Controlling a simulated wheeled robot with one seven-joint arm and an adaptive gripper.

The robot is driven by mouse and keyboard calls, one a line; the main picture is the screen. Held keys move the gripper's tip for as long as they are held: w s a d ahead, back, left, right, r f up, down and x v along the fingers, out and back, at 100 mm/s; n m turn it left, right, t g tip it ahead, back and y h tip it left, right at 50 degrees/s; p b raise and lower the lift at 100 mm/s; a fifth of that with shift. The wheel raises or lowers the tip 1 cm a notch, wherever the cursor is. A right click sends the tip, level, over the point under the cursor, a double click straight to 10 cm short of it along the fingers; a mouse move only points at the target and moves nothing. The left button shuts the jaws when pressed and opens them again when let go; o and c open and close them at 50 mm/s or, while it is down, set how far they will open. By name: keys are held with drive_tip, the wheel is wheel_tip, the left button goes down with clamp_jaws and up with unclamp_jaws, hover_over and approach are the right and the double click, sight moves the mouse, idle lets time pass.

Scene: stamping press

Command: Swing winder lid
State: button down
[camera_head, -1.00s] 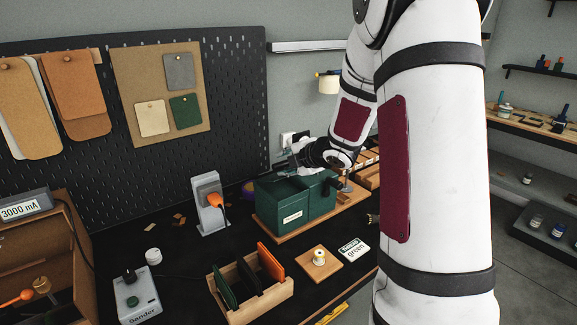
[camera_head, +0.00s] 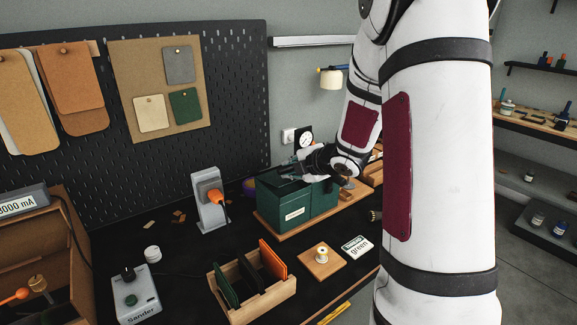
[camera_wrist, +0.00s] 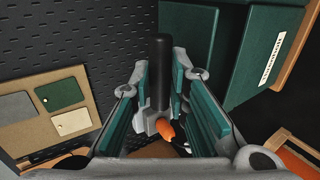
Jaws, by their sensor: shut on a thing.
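The winder is a dark green box (camera_head: 297,211) with a white label, standing on a wooden board (camera_head: 284,233) at the back of the bench. It also shows at the upper right in the wrist view (camera_wrist: 245,85). My gripper (camera_head: 297,168) is low over the top of the box. In the wrist view, my gripper (camera_wrist: 160,80) has its teal-padded fingers shut on a black rod-like handle (camera_wrist: 159,70). How the handle joins the lid is hidden, and the lid's exact angle cannot be told.
A grey stand with an orange plug (camera_head: 215,194) is left of the box. A pegboard (camera_head: 236,110) and wall gauge (camera_head: 304,137) stand behind.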

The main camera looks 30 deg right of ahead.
drive_tip(key=shift+d+f, duration=0.1)
drive_tip(key=shift+s+f+b, duration=0.25)
drive_tip(key=shift+f+b, duration=0.15)
drive_tip(key=shift+f, duration=0.2)
drive_tip(key=shift+s+f+b, duration=0.25)
drive_tip(key=shift+f+b, duration=0.1)
drive_tip(key=shift+f, duration=0.25)
drive_tip(key=c, duration=1.5)
unclamp_jaws()
drive_tip(key=shift+s, duration=0.1)
drive_tip(key=shift+o, duration=0.2)
drive_tip(key=v, duration=1.2)
drive_tip(key=shift+r, duration=0.1)
